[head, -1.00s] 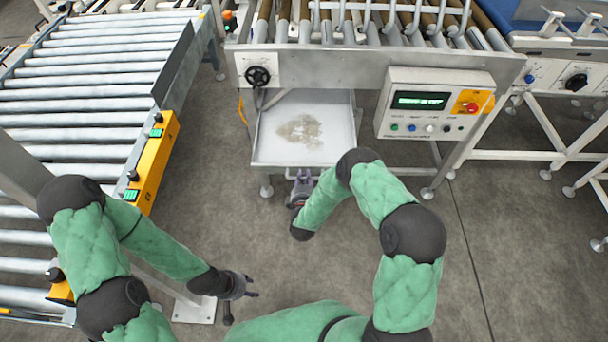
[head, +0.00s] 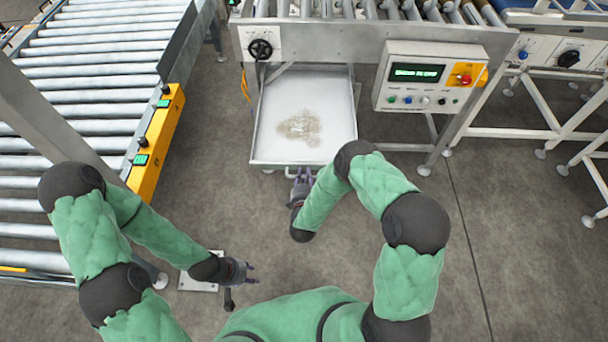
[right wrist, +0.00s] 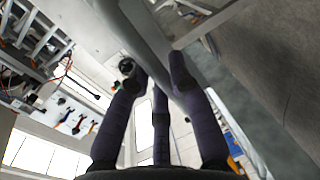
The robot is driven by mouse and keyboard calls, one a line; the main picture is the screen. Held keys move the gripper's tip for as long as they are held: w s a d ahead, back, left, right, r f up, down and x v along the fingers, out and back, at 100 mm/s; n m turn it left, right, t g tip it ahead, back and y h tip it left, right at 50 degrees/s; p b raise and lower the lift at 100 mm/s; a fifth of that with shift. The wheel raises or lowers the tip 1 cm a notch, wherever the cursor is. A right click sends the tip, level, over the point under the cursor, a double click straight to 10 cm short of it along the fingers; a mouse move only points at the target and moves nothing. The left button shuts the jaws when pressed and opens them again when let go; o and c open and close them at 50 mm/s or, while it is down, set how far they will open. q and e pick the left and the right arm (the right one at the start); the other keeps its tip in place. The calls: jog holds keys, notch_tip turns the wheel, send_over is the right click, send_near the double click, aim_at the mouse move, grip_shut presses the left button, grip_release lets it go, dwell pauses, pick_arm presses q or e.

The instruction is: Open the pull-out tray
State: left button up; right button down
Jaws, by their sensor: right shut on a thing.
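The pull-out tray (head: 275,110) is a shallow metal pan with a pale brown stain or spill in its middle, and it stands out from under the roller conveyor frame. My right gripper (head: 302,174) is at the tray's front edge, shut on its handle. In the right wrist view, my right gripper's dark fingers (right wrist: 158,85) reach up to a grey bar-like edge that crosses the picture; the exact grip is partly hidden. My left gripper (head: 248,271) hangs over the floor at lower left, apart from everything, with its fingers spread and empty.
A control box (head: 422,75) with a green display and red button is right of the tray. A roller conveyor (head: 90,100) with a yellow side panel (head: 157,140) stands at left. Floor in front is clear.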

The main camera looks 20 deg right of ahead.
jog(key=c, duration=1.2)
grip_release()
jog(key=shift+o, duration=0.4)
jog(key=shift+w, duration=0.1)
jog(key=v, duration=1.2)
jog(key=shift+f, duration=0.1)
